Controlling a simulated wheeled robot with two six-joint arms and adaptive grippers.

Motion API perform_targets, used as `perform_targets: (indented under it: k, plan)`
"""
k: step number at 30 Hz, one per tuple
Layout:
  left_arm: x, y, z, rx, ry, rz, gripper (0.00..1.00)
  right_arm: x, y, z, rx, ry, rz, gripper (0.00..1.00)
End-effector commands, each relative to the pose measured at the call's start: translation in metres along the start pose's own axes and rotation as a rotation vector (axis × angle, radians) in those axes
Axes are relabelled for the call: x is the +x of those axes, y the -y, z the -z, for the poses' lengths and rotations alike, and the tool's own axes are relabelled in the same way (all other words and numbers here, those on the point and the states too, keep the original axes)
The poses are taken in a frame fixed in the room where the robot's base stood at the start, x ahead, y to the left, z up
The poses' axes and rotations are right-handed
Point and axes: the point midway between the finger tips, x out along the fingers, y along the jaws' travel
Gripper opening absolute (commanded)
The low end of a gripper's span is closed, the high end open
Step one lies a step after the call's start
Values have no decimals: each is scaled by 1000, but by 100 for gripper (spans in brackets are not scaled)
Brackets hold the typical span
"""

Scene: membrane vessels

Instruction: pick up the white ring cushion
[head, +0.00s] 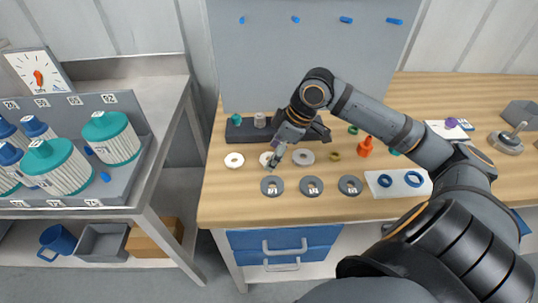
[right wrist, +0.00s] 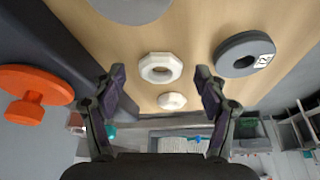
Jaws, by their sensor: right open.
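Two white rings lie flat on the wooden table. One white ring (head: 234,160) lies at the left, uncovered. The other white ring (head: 265,158) lies just to its right, partly hidden by my right gripper (head: 275,161). In the right wrist view, the nearer white ring (right wrist: 160,82) has an eight-sided outline and a round hole. It shows between the fingers of my open right gripper (right wrist: 162,88), which is empty. The farther white ring (right wrist: 172,101) appears lower in that view. I cannot tell from the frames whether the fingers reach down beside the nearer ring. My left gripper is out of view.
A plain grey ring (head: 303,156) lies right of the gripper. Numbered grey rings (head: 272,187) line the front. A dark rack (head: 240,130) stands behind. An orange piece (head: 365,147) and a white sheet with blue rings (head: 399,196) are at right. Teal-capped vessels (head: 112,137) stand on the left bench.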

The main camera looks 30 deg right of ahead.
Motion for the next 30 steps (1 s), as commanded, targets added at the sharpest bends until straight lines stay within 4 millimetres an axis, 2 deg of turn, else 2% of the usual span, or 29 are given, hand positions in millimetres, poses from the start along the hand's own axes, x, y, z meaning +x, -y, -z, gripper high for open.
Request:
perform_targets:
  k: [9, 19, 30]
  plan:
    - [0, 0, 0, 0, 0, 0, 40, 3, 0, 0, 0, 1, 0, 73]
    - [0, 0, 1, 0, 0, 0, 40, 2, 0, 0, 0, 1, 0, 30]
    - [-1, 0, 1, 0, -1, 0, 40, -2, 0, 2, 0, 0, 0, 30]
